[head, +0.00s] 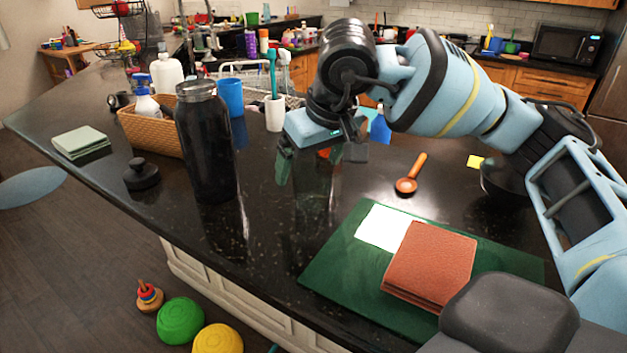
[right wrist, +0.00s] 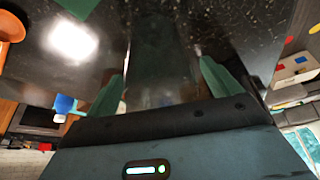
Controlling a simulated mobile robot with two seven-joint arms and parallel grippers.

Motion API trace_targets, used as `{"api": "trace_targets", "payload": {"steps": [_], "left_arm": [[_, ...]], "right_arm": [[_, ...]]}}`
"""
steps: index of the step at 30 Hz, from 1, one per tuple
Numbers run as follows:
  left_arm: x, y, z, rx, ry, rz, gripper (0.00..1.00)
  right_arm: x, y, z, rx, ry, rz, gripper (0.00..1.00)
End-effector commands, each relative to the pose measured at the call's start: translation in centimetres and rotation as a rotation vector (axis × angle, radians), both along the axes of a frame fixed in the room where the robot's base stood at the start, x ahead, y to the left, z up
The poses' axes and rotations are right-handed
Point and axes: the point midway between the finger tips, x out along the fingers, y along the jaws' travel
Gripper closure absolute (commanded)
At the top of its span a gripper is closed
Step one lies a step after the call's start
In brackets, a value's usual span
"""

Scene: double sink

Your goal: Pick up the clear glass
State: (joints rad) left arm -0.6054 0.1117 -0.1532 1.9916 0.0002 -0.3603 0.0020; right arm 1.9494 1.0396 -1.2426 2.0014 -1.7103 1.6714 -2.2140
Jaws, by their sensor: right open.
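The clear glass (head: 316,186) stands on the dark countertop in the head view, faint and see-through against the black stone. My right gripper (head: 319,158) is open above it, its green fingers pointing down on either side of the glass's upper part. In the right wrist view the glass (right wrist: 165,62) shows as a pale, see-through shape between the two spread fingers (right wrist: 163,88). Whether either finger touches it, I cannot tell. My left gripper is not in view.
A black bottle (head: 207,145) and its lid (head: 141,174) stand left of the glass. A wicker basket (head: 150,133), blue cup (head: 231,97) and toothbrush cup (head: 275,113) are behind.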

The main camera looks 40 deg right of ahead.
Motion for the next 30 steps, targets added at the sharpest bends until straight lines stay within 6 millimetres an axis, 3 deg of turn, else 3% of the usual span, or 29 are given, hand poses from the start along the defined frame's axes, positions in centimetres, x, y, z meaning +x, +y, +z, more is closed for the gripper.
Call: {"api": "trace_targets", "payload": {"steps": [3, 11, 23, 30], "left_arm": [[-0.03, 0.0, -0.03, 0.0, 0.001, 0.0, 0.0], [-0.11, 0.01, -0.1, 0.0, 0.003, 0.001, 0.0], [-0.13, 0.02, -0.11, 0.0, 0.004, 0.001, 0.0], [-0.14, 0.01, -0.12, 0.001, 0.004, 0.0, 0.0]], "right_arm": [[0.33, -0.05, -0.92, 0.0, 0.002, -0.001, 0.11], [0.39, -0.05, -1.08, 0.0, 0.001, -0.001, 0.12], [0.39, -0.05, -1.04, 0.0, 0.001, -0.001, 0.64], [0.4, -0.04, -0.95, 0.001, -0.001, -0.001, 0.65]]}}
